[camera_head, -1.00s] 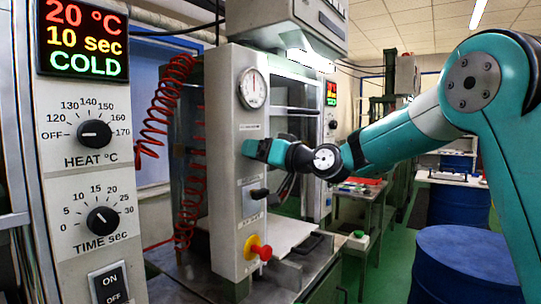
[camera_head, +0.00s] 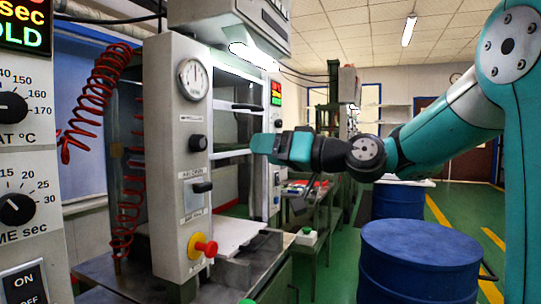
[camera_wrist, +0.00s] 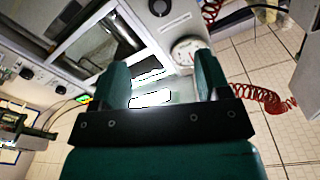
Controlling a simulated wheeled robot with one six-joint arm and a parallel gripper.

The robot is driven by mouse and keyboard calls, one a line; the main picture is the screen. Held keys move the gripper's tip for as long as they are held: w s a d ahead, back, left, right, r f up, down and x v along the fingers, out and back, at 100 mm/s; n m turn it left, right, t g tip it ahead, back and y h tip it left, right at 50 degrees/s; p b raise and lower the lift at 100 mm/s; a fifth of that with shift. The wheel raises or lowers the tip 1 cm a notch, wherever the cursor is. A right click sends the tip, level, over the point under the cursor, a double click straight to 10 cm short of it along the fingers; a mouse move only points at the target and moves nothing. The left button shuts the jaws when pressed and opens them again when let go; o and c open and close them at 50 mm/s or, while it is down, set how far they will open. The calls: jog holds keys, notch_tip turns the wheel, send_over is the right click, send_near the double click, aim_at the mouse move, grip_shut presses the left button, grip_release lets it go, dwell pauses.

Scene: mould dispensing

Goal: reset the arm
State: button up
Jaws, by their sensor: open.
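My teal arm reaches in from the right in the head view. My gripper (camera_head: 268,146) is held level in front of the grey press machine (camera_head: 178,150), to the right of its front column and apart from it as far as I can tell. In the wrist view my gripper (camera_wrist: 162,78) shows two teal fingers set wide apart with nothing between them. The machine's gauge (camera_wrist: 186,48) and a window of the machine lie beyond the fingers there.
A red-and-yellow stop button (camera_head: 203,246) and a black lever (camera_head: 202,187) stick out from the column. A red coiled hose (camera_head: 98,95) hangs at left. A control panel (camera_head: 22,165) stands nearer left. Blue drums (camera_head: 420,262) stand at right on the green floor.

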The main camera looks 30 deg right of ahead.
dwell(0.5)
jog(key=s+a+f+n+g+p, duration=0.1)
jog(key=s+a+f+g+p, duration=0.1)
jog(key=s+a+g+p, duration=0.3)
jog(key=s+a+f+n+g+p, duration=0.1)
jog(key=s+a+f+n+g, duration=0.15)
jog(key=a, duration=0.45)
jog(key=s+a+f+g+h+p, duration=0.1)
jog(key=s+f+g+h+p, duration=0.1)
jog(key=s, duration=0.6)
jog(key=s+f+n+g+h+p, duration=0.1)
jog(key=s+f+g+h+p, duration=0.2)
jog(key=s, duration=0.6)
notch_tip(320, 180, down, 3)
jog(key=g+h, duration=0.1)
jog(key=g, duration=0.2)
jog(key=shift+s+a+r, duration=0.2)
jog(key=shift+s+a, duration=0.05)
jog(key=shift+a, duration=0.15)
